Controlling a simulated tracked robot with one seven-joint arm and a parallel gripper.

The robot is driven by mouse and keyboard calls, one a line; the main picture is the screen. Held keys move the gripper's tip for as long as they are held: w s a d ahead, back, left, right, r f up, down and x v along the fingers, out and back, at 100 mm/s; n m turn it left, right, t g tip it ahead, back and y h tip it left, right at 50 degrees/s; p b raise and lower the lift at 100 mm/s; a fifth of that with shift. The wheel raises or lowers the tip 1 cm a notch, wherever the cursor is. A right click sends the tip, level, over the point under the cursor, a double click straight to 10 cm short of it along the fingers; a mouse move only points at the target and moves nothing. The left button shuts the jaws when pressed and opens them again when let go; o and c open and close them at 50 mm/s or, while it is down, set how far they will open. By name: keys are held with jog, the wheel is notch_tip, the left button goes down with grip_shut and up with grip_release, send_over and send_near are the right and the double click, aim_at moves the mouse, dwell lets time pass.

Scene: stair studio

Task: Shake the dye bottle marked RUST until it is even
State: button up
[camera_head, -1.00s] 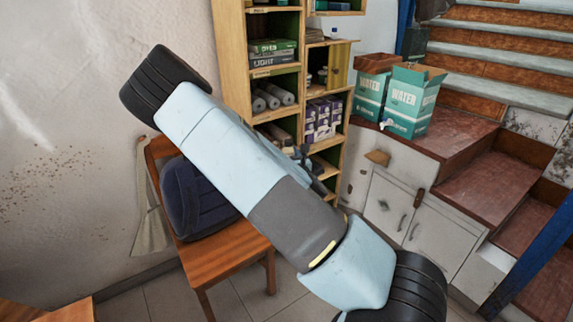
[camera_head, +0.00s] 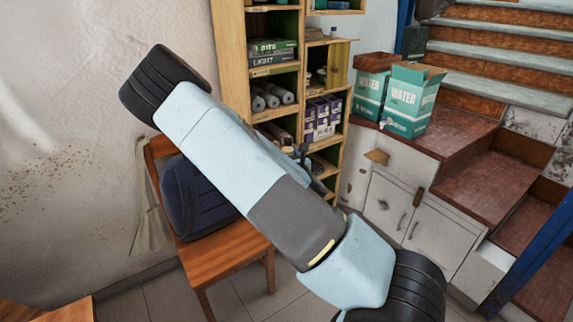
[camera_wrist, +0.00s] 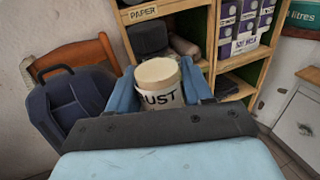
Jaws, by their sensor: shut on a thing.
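The dye bottle (camera_wrist: 162,98) shows in the wrist view as a white container with a cream lid (camera_wrist: 157,72). Dark letters reading "UST" show on its side; the rest of the label is hidden. My gripper (camera_wrist: 160,92) is shut on the bottle, with one blue finger on each side of it. The bottle's lower part is hidden behind the dark gripper body. The dye inside cannot be seen. In the head view my arm hides the bottle and most of the gripper.
A wooden shelf (camera_head: 229,65) with boxes and rolls stands behind my arm. A wooden chair (camera_head: 222,262) holds a dark blue bag (camera_head: 195,198).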

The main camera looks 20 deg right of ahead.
notch_tip(320, 180, down, 4)
jog(key=shift+r, duration=0.15)
notch_tip(320, 180, up, 14)
jog(key=shift+r, duration=0.15)
jog(key=shift+f, duration=7.2)
notch_tip(320, 180, up, 14)
send_over(287, 139)
jog(key=shift+r, duration=0.2)
jog(key=shift+f, duration=7.05)
jog(key=shift+f, duration=0.15)
